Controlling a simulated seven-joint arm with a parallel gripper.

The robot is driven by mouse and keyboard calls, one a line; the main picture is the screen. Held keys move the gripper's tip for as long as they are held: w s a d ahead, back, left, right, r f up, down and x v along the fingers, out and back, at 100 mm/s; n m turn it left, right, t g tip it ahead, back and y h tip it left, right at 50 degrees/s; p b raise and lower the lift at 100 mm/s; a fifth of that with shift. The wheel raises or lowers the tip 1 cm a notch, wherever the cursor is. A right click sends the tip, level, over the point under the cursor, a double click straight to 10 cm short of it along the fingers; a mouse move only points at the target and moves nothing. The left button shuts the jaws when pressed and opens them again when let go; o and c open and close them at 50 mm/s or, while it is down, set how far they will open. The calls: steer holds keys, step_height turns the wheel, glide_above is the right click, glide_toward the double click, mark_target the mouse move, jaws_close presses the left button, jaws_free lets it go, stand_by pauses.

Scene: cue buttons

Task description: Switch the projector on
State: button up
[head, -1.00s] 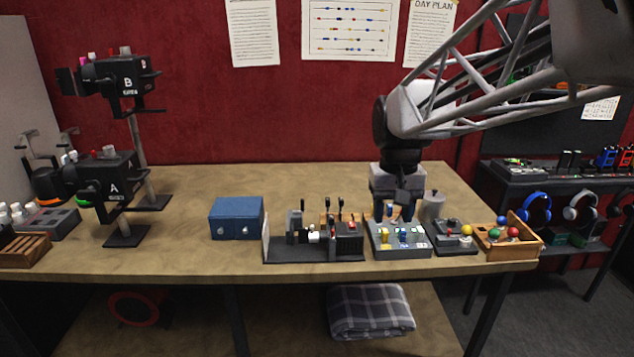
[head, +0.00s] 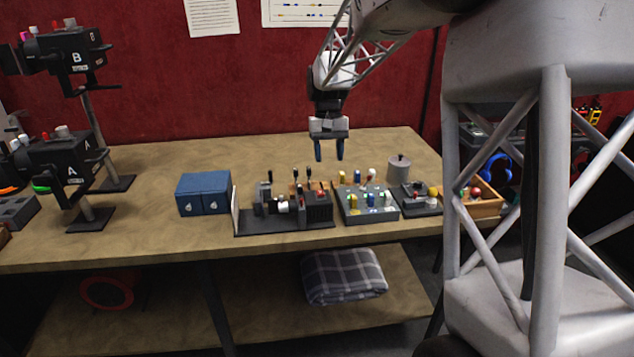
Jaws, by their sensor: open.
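My gripper (head: 329,152) hangs over the back of the table, fingers pointing down, open and empty. It is above and behind a grey control box (head: 366,216) with yellow, blue and white levers or buttons. To the left is a black device (head: 318,208) with upright levers and a white knob, on a dark base (head: 262,225). Two black camera-like machines on stands are at the left, marked A (head: 62,168) and B (head: 66,52). No label reads "projector", so I cannot tell which thing it is.
A blue two-door box (head: 204,194) sits left of the dark base. A small dark box (head: 412,205) with coloured knobs, a grey canister (head: 398,167) and a wooden tray (head: 484,211) stand right. The back middle table is clear. A plaid cloth (head: 343,276) lies on the lower shelf.

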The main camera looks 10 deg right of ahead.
steer(key=g, duration=0.2)
glide_toward(319, 190)
steer(key=shift+s+d, duration=0.1)
steer(key=shift+s, duration=0.05)
steer(key=shift+t, duration=0.3)
steer(key=shift+x, duration=3.9)
steer(key=shift+c, duration=0.5)
